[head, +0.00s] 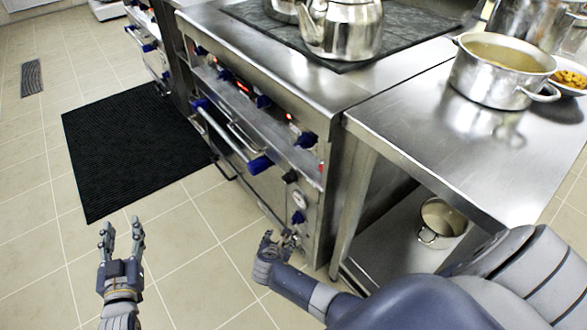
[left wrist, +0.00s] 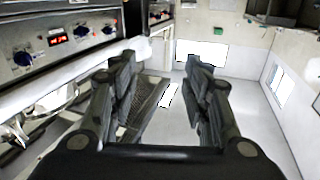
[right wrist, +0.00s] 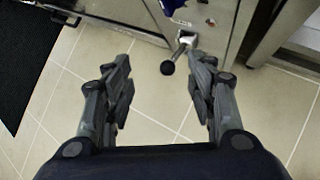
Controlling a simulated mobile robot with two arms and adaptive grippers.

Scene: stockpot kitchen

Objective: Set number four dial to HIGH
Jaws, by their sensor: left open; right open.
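The steel stove (head: 270,45) has a row of blue dials along its slanted front panel. The nearest dial (head: 306,139) is at the right end; others (head: 263,101) run away to the left, with small red displays between them. Which dial is number four cannot be read. In the left wrist view, two blue dials (left wrist: 22,57) and a red display (left wrist: 57,39) show at upper left. My left gripper (head: 122,228) is open and empty over the floor, apart from the stove. My right gripper (head: 281,238) is open and empty by the stove's lower right corner.
A blue-ended oven handle (head: 260,165) sticks out below the dials. A lever with a black ball (right wrist: 167,68) is ahead of my right fingers. A steel table (head: 480,150) with a pot (head: 490,80) stands right. A black mat (head: 135,145) lies on open floor.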

